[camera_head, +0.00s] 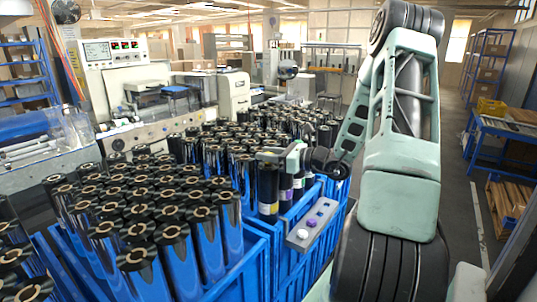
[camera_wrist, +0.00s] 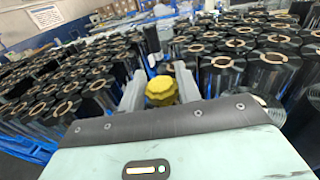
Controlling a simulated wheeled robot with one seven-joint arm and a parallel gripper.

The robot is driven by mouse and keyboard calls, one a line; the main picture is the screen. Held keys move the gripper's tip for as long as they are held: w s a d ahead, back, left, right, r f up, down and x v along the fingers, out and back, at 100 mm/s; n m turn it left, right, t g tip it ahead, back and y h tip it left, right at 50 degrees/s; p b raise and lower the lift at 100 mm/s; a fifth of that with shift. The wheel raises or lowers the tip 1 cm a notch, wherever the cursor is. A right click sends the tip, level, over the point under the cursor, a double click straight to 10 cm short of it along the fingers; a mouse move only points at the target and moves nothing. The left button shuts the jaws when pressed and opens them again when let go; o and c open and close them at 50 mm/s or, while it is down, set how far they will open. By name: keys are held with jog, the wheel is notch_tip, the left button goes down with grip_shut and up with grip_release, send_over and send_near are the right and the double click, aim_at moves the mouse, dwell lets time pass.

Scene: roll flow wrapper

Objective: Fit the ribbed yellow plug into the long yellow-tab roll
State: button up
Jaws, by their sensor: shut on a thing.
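The ribbed yellow plug (camera_wrist: 161,91) is held between the two fingers of my gripper (camera_wrist: 161,88) in the wrist view. In the head view my gripper (camera_head: 270,156) is at the top of the long black roll with a yellow tab (camera_head: 268,207), which stands upright at the near edge of a blue crate. The plug cannot be made out in the head view. The roll's open end is hidden by my gripper, so I cannot tell whether the plug touches it or is inside it.
Rolls with a purple tab (camera_head: 286,196) and a white tab (camera_head: 299,184) stand close beside it. Many black rolls fill the blue crates (camera_head: 258,262). A grey tray (camera_head: 319,232) with white and purple plugs is at the crate's right side. An aisle lies to the right.

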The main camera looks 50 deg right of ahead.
jog(key=shift+f, duration=0.25)
jog(key=o, duration=0.7)
jog(key=shift+c, duration=0.2)
jog(key=p+v, duration=0.2)
jog(key=v, duration=0.9)
dwell(0.8)
